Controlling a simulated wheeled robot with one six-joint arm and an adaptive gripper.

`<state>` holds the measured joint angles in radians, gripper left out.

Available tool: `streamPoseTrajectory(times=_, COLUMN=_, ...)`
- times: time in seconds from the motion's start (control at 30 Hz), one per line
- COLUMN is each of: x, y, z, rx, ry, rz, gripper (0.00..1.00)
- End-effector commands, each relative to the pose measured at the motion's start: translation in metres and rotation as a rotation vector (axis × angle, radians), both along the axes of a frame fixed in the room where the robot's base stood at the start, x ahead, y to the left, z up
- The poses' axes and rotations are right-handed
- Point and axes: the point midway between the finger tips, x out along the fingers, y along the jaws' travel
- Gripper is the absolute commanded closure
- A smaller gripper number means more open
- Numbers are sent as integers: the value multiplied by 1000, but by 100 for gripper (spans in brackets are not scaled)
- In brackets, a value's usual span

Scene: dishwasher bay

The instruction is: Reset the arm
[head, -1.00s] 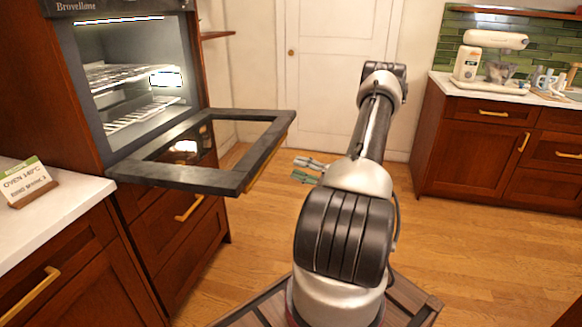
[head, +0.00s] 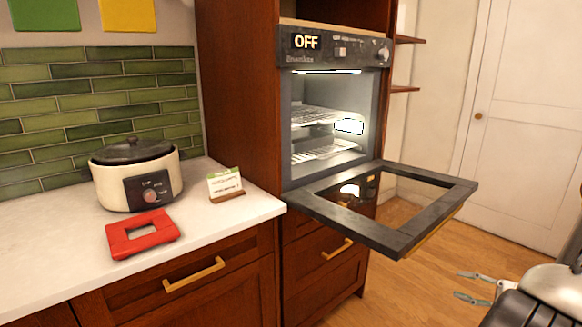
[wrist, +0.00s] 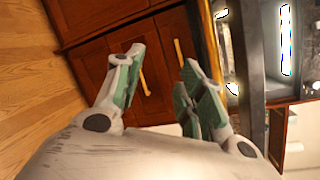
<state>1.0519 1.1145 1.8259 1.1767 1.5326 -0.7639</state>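My gripper (head: 478,287) shows at the lower right of the head view, in front of the oven and drawer cabinets and below the open oven door. Its two fingers are apart with nothing between them. In the wrist view the spread fingers (wrist: 160,75) with green pads point toward wooden cabinet fronts with brass handles. Part of my arm shows at the lower right corner of the head view; the rest of it is out of frame.
The oven (head: 325,125) reads OFF, and its door (head: 380,240) hangs open, jutting into the room. Wooden floor is clear toward the white door (head: 520,120).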

Motion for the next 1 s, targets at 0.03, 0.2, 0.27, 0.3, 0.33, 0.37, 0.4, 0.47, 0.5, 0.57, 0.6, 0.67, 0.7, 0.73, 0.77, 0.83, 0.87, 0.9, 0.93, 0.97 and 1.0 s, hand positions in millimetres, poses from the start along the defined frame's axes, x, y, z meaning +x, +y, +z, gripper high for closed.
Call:
streamPoseTrajectory(times=0.03, x=-12, y=9, z=10, rx=-18, ry=72, rz=61, gripper=61)
streamPoseTrajectory(times=0.2, x=-49, y=33, z=36, rx=-116, ry=287, rz=249, gripper=61)
streamPoseTrajectory(times=0.27, x=-61, y=40, z=49, rx=-176, ry=351, rz=312, gripper=61)
streamPoseTrajectory(times=0.3, x=-69, y=44, z=58, rx=-224, ry=392, rz=355, gripper=61)
streamPoseTrajectory(times=0.33, x=-75, y=47, z=66, rx=-264, ry=421, rz=386, gripper=61)
streamPoseTrajectory(times=0.37, x=-81, y=50, z=74, rx=-308, ry=449, rz=416, gripper=61)
streamPoseTrajectory(times=0.4, x=-89, y=52, z=85, rx=-373, ry=480, rz=456, gripper=61)
streamPoseTrajectory(times=0.47, x=-100, y=55, z=101, rx=-476, ry=520, rz=508, gripper=61)
streamPoseTrajectory(times=0.5, x=-105, y=57, z=112, rx=-547, ry=537, rz=539, gripper=61)
streamPoseTrajectory(times=0.57, x=-113, y=59, z=129, rx=-657, ry=554, rz=579, gripper=61)
streamPoseTrajectory(times=0.6, x=-117, y=60, z=140, rx=-729, ry=558, rz=601, gripper=61)
streamPoseTrajectory(times=0.67, x=-123, y=62, z=157, rx=-840, ry=552, rz=630, gripper=61)
streamPoseTrajectory(times=0.7, x=-126, y=64, z=168, rx=-913, ry=542, rz=648, gripper=61)
streamPoseTrajectory(times=0.73, x=-128, y=65, z=176, rx=-967, ry=530, rz=660, gripper=61)
streamPoseTrajectory(times=0.77, x=-130, y=66, z=184, rx=-1022, ry=516, rz=669, gripper=61)
streamPoseTrajectory(times=0.83, x=-133, y=70, z=202, rx=-1145, ry=472, rz=692, gripper=61)
streamPoseTrajectory(times=0.87, x=-135, y=73, z=211, rx=-1196, ry=447, rz=700, gripper=61)
streamPoseTrajectory(times=0.9, x=-136, y=76, z=221, rx=-1263, ry=409, rz=710, gripper=61)
streamPoseTrajectory(times=0.93, x=-138, y=78, z=228, rx=-1312, ry=378, rz=719, gripper=61)
streamPoseTrajectory(times=0.97, x=-139, y=81, z=236, rx=-1359, ry=346, rz=727, gripper=61)
streamPoseTrajectory(times=1.0, x=-141, y=86, z=246, rx=-1419, ry=296, rz=737, gripper=61)
